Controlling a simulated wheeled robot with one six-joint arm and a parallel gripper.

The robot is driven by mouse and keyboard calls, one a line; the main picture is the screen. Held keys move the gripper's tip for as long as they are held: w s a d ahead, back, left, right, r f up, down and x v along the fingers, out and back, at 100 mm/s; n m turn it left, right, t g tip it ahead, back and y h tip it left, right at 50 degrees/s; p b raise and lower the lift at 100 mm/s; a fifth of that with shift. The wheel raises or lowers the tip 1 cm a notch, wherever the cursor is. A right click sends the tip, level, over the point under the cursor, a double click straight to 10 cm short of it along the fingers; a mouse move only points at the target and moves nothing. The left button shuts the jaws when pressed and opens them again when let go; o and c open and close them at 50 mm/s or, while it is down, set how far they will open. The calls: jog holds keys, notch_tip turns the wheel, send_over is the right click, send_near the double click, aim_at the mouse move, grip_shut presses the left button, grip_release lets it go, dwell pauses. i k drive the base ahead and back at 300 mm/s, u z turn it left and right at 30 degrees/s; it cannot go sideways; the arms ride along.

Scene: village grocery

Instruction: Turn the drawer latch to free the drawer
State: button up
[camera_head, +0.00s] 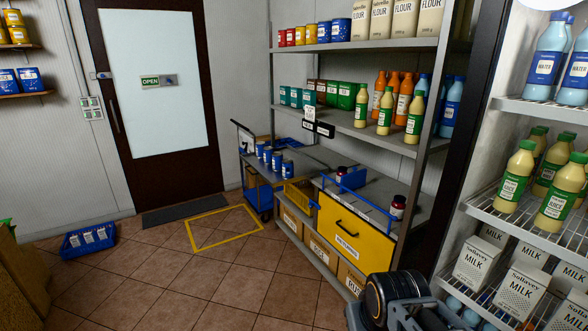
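The yellow drawer (355,236) is set in the lower part of the shelf unit, right of centre. Its front looks closed and carries a black handle and a white label. I cannot make out a latch on it at this size. A grey and black part of my own arm shows at the bottom right, in front of the drawer's lower right side. My gripper's fingertips are not in view.
A shelf unit (352,137) with bottles and boxes stands around the drawer. A cooler with milk and juice (515,178) is close on the right. A blue cart (257,196) stands beyond the drawer, and a blue crate (88,241) lies left. The tiled floor between is clear.

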aim_at(312, 205)
jog(key=u, duration=0.1)
jog(key=i, duration=2.8)
jog(key=u, duration=1.45)
